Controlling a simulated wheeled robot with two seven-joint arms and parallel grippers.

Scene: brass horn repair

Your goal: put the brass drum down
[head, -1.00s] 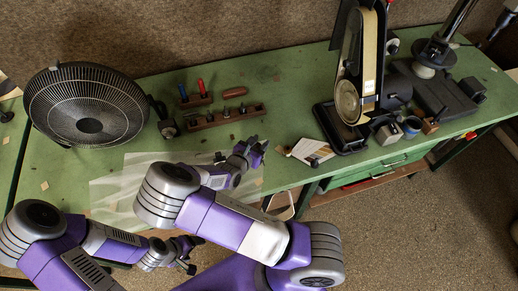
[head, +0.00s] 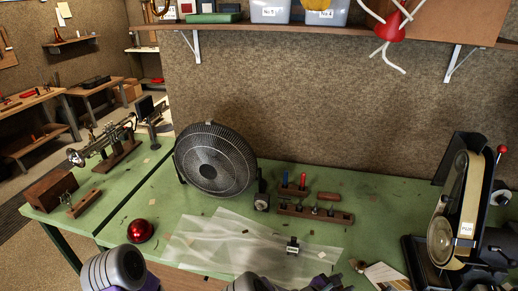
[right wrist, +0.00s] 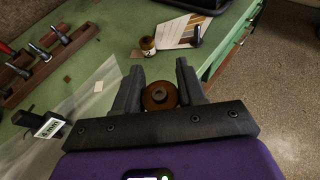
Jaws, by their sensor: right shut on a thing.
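My right gripper (right wrist: 161,88) is shut on a round, brownish-gold piece with a central hole, which I take as the brass drum (right wrist: 158,97). It sits between the two dark fingers, seen end-on, over the green bench. Whether its underside touches the bench is hidden. In the head view my right gripper (head: 324,284) shows only in part at the bottom edge, and the drum cannot be made out there. Part of my left arm shows at the lower left, but its gripper is out of view.
A small jar (right wrist: 148,46) and striped card (right wrist: 180,32) lie ahead of the fingers.

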